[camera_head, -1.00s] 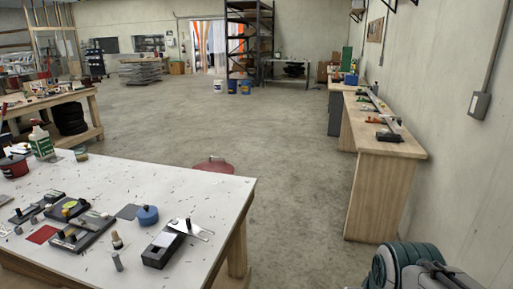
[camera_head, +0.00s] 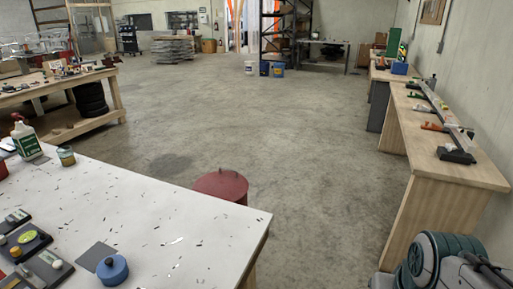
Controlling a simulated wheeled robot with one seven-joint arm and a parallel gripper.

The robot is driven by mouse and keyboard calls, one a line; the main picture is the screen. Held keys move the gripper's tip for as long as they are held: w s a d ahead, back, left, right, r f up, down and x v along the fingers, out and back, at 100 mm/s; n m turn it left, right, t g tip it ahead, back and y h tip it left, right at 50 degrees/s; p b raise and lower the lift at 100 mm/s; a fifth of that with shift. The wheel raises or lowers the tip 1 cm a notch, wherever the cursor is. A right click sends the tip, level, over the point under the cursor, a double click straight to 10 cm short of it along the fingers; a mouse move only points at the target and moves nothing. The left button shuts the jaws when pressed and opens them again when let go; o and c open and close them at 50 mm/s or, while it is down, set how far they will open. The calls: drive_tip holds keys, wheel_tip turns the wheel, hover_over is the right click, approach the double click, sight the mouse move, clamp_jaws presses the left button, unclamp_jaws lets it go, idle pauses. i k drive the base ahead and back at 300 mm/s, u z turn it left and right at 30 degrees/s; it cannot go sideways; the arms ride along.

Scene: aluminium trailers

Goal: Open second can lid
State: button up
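A red can (camera_head: 221,186) with a round red lid and a small knob on top stands on the floor just past the right part of the white table. Its lid looks shut, and its lower part is hidden by the table. Three small buckets stand at the back by the shelving: a white one (camera_head: 250,68), a blue one (camera_head: 264,68) and another blue one (camera_head: 279,70). Whether they have lids is too small to tell.
The white table (camera_head: 190,225) fills the lower left, with a blue round pot (camera_head: 112,269), a green-labelled bottle (camera_head: 26,141) and scraps on it. A wooden bench (camera_head: 440,170) runs along the right wall. The concrete floor (camera_head: 300,150) between is clear.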

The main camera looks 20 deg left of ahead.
sight(232, 186)
drive_tip(key=i, duration=3.25)
drive_tip(key=u, duration=2.9)
drive_tip(key=i, duration=0.55)
drive_tip(key=z, duration=0.7)
